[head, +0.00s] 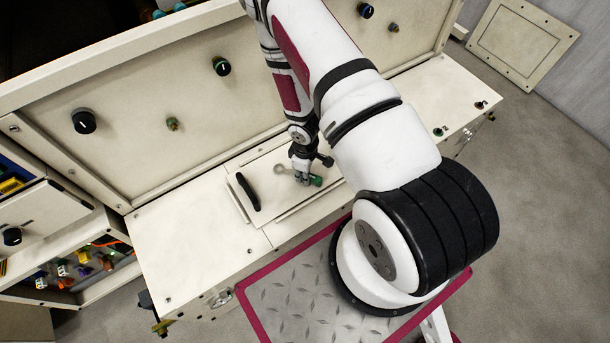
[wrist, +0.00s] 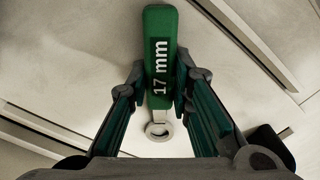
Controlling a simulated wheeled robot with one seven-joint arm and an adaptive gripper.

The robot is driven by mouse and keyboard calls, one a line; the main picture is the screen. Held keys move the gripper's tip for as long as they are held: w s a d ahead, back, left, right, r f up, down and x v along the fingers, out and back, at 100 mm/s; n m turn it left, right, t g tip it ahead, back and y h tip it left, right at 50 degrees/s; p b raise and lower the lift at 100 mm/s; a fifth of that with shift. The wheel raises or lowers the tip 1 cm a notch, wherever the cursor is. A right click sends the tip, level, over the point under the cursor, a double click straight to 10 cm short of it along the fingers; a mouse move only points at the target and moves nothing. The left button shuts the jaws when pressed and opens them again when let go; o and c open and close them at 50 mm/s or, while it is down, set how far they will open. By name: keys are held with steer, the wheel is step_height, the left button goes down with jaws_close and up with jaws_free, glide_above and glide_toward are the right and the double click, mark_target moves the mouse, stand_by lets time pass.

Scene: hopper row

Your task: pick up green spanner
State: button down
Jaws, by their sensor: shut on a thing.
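The green spanner has a green handle (head: 317,181) marked "17 mm" and a pale metal shaft with a ring end. It lies over the pale hatch panel (head: 262,175) on the cream ledge. In the wrist view the handle (wrist: 160,50) runs up the middle, with the ring below it. My gripper (head: 302,177) points down at the spanner. In the wrist view its two fingertips (wrist: 160,73) are on either side of the handle, closed on it. I cannot tell whether the spanner touches the panel. My gripper partly hides the spanner in the head view.
A black bar handle (head: 248,192) stands on the panel, left of my gripper. Black knobs (head: 84,121) stick out of the sloping cream wall behind. Open shelves with coloured parts (head: 83,267) are at the lower left. The ledge's left part (head: 190,240) is clear.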

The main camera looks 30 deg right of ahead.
steer(key=shift+r, duration=0.1)
steer(key=shift+w+r, duration=0.1)
steer(key=shift+r, duration=0.35)
steer(key=r, duration=0.2)
steer(key=shift+s+r, duration=0.2)
steer(key=shift+r, duration=0.1)
steer(key=s+a+r, duration=0.1)
steer(key=s+a, duration=0.1)
steer(key=s, duration=1.3)
steer(key=shift+s+a+r+p, duration=0.15)
steer(key=shift+s+a+p, duration=0.15)
steer(key=shift+p, duration=0.15)
steer(key=c, duration=2)
jaws_free()
steer(key=shift+c, duration=0.2)
jaws_close()
